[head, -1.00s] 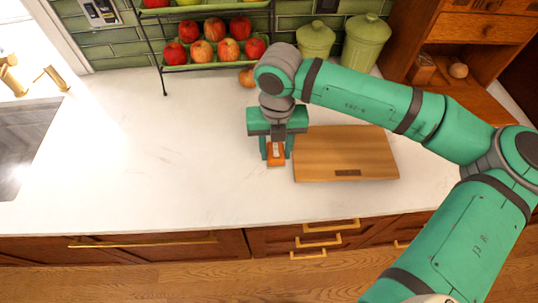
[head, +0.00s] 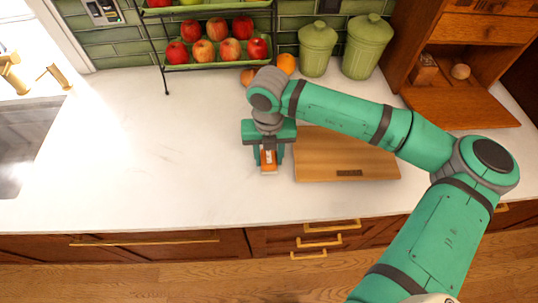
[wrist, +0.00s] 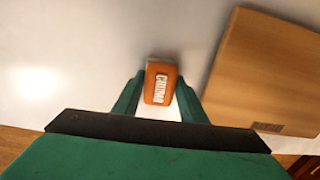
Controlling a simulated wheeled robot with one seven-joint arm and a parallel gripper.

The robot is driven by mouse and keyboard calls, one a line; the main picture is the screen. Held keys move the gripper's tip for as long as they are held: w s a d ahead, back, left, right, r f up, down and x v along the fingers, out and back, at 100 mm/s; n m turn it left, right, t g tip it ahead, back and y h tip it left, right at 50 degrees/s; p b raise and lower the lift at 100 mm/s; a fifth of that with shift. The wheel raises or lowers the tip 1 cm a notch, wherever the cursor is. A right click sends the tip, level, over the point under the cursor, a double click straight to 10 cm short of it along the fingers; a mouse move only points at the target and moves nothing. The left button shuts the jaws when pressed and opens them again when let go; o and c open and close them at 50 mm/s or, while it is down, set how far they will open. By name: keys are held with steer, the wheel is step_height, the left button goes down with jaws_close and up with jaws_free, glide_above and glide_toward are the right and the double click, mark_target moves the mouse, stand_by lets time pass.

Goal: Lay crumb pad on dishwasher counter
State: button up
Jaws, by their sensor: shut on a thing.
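The crumb pad (head: 268,167) is a small orange block with a white lettered label. It also shows in the wrist view (wrist: 160,84), between my fingertips. My gripper (head: 268,157) is shut on it, with one green finger on each side; the gripper shows in the wrist view too (wrist: 158,98). The white counter (head: 170,160) lies below and around the pad. I cannot tell whether the pad touches the counter or is held just above it. The gripper hides the pad's far end in the head view.
A wooden cutting board (head: 345,160) lies just right of the pad. A rack of apples (head: 215,48), oranges (head: 286,64) and green canisters (head: 318,48) stand at the back. A sink (head: 22,135) is at far left. The counter left of the pad is clear.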

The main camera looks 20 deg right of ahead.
mark_target(268, 156)
steer(key=o, duration=1)
steer(key=shift+a, duration=0.1)
steer(key=shift+w, duration=0.1)
step_height(268, 156, up, 12)
steer(key=shift+r, duration=0.1)
